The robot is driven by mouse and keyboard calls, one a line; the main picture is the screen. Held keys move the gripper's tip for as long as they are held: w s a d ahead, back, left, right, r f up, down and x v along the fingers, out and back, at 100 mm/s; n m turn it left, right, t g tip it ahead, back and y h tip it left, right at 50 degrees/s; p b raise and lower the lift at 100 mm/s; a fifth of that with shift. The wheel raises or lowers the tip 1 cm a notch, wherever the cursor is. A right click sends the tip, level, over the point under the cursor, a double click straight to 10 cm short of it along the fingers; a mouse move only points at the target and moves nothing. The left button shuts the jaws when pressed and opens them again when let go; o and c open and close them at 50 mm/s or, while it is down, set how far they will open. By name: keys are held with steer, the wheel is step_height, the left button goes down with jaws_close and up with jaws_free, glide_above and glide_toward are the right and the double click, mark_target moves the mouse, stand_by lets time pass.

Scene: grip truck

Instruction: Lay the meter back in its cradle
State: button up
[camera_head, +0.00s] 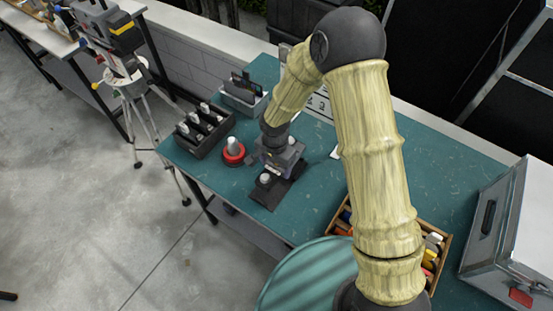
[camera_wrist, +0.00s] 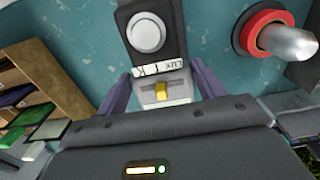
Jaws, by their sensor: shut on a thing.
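The meter (camera_wrist: 166,90) has a pale body with a yellow switch, a "LUX" label and a dark head with a white dome. My gripper (camera_wrist: 160,82) is shut on its pale body, one purple finger on each side. In the head view my gripper (camera_head: 272,170) is low over the table, and the meter's white dome (camera_head: 265,179) shows just in front of it. A dark flat piece (camera_head: 286,194), seemingly the cradle, lies under or beside the meter. I cannot tell whether the meter touches it; my gripper and wrist hide part of both.
A red-ringed knob (camera_head: 233,153) stands close left of my gripper. A dark slotted rack (camera_head: 204,130) and a grey bin (camera_head: 243,96) stand beyond it. A wooden tray of coloured items (camera_head: 437,247) and a metal case (camera_head: 510,235) are at the right.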

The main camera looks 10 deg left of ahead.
mark_target(275, 167)
steer(key=shift+f, duration=0.1)
steer(key=shift+f+b, duration=1)
steer(key=shift+f, duration=0.65)
steer(key=shift+f+b, duration=0.75)
steer(key=shift+b, duration=0.1)
steer(key=shift+s+b, duration=0.15)
steer(key=shift+b, duration=0.15)
steer(key=shift+f+b, duration=0.7)
steer(key=shift+f+b, duration=0.3)
steer(key=shift+f+b, duration=0.45)
steer(key=shift+f, duration=0.05)
steer(key=o, duration=1.4)
